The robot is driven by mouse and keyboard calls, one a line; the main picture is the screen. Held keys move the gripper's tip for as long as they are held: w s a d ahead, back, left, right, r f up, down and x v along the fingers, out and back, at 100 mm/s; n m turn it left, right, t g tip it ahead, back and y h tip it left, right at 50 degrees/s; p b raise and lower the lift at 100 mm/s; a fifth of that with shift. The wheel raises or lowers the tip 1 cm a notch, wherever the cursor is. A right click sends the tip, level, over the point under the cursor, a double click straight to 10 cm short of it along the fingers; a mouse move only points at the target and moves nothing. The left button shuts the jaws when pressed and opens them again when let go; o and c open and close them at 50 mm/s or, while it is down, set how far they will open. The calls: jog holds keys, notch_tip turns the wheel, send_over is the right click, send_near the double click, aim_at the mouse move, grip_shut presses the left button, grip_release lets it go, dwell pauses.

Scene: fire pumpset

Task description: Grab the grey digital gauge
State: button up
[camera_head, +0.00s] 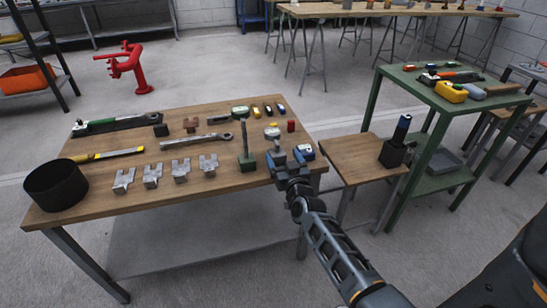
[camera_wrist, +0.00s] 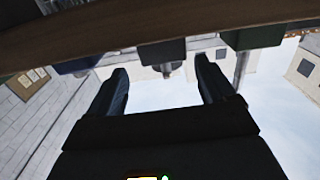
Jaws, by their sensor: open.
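A small grey gauge-like object (camera_head: 272,131), which looks like the grey digital gauge, stands near the right front of the wooden table (camera_head: 140,190). Its display cannot be made out. My gripper (camera_head: 277,156) is at the table's front right edge, just in front of it. In the wrist view, which looks upside down, my open, empty fingers (camera_wrist: 162,92) point at a grey object (camera_wrist: 162,55) centred between them, seemingly the same gauge. It appears beyond the fingertips, apart from them. A blue and white gauge (camera_head: 305,152) stands right beside my gripper.
Several metal blocks (camera_head: 180,171), a wrench (camera_head: 196,140) and a black cylinder (camera_head: 55,186) share the table. A small wooden stand (camera_head: 350,155) and a green shelf (camera_head: 440,95) are to the right.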

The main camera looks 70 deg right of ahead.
aim_at(278, 151)
jog(key=x, duration=0.2)
jog(key=b+x, duration=0.1)
jog(key=x, duration=0.2)
jog(key=shift+w+a+r, duration=0.1)
jog(key=shift+w+a, duration=0.05)
jog(key=shift+w, duration=0.15)
jog(key=c, duration=1.5)
jog(key=shift+r, duration=0.1)
grip_shut()
